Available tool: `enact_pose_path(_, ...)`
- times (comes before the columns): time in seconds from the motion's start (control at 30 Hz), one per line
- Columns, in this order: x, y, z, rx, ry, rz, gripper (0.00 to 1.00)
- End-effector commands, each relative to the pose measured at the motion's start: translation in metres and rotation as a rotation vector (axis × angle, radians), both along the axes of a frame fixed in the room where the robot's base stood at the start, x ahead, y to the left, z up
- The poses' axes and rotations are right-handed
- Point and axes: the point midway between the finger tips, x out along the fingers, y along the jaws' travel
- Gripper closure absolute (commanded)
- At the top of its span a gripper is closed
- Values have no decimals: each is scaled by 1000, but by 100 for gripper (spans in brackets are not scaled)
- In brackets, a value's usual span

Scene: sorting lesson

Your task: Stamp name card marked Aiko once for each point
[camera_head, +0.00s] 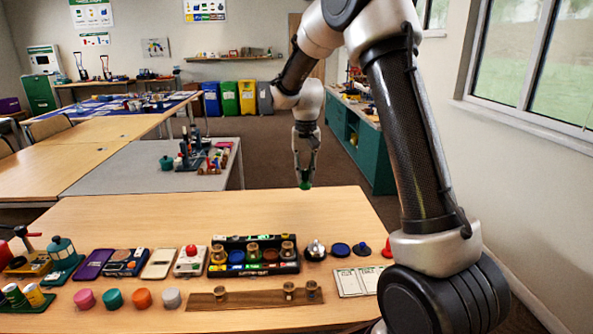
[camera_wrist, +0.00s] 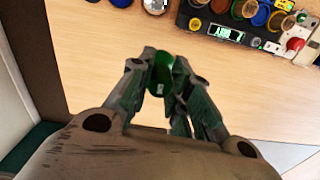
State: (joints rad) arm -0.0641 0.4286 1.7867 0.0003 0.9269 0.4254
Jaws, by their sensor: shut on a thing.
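My gripper (camera_head: 304,180) hangs over the far edge of the near table and is shut on a small green object (camera_head: 306,186). In the wrist view the green object (camera_wrist: 161,72) sits between the fingertips of my gripper (camera_wrist: 160,78), clear of other things. Whether it is a stamp I cannot tell. A white card sheet with printed lines (camera_head: 354,282) lies flat at the right front of the table; its writing is too small to read, so I see no name Aiko. A dark tray (camera_head: 283,267) with several brown-handled pieces stands left of it.
Round pads, including a blue one (camera_head: 341,249), and a silver-topped piece (camera_head: 315,250) stand right of the tray. A wooden strip (camera_head: 254,299) with small pegs lies in front. Coloured discs and devices fill the left. The table's far half is clear.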

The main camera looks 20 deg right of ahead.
Motion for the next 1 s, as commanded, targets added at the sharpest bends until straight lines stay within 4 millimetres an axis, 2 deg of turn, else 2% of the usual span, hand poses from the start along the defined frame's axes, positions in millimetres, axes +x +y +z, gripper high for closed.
enact_pose_path(0.17,-19,-23,-19,0,2,-49,96)
enact_pose_path(0.37,-49,-53,-52,-1,5,-275,96)
enact_pose_path(0.5,-76,-72,-82,-1,6,-582,96)
enact_pose_path(0.7,-107,-86,-118,-1,3,-1124,96)
enact_pose_path(0.83,-114,-85,-130,-1,1,-1431,96)
enact_pose_path(1.0,-106,-86,-133,1,-1,-1703,96)
